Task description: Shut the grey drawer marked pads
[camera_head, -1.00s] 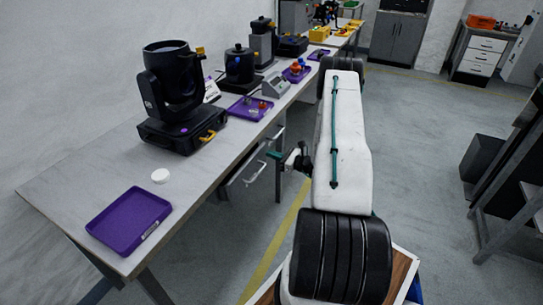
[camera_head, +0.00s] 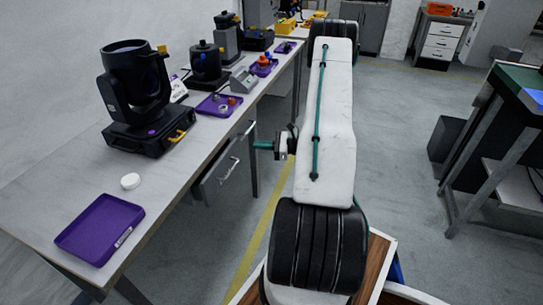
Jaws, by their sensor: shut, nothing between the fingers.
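A grey drawer (camera_head: 213,183) under the long table's front edge stands pulled out, with a pale bar handle (camera_head: 229,171) on its front. A second bar handle (camera_head: 246,131) shows just beyond it, close under the table top. I cannot read any label on either, so I cannot tell which is marked pads. My gripper (camera_head: 257,145) is shut and empty. Its teal fingers point left towards the table, to the right of the handles in the picture, and do not seem to touch them. My white arm hides part of the floor.
The grey table (camera_head: 62,190) holds a purple tray (camera_head: 98,228), a white disc (camera_head: 130,181), a black moving-head lamp (camera_head: 143,95) and more trays and lamps farther back. A dark bin (camera_head: 450,138) and a bench stand at right. Floor between is clear.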

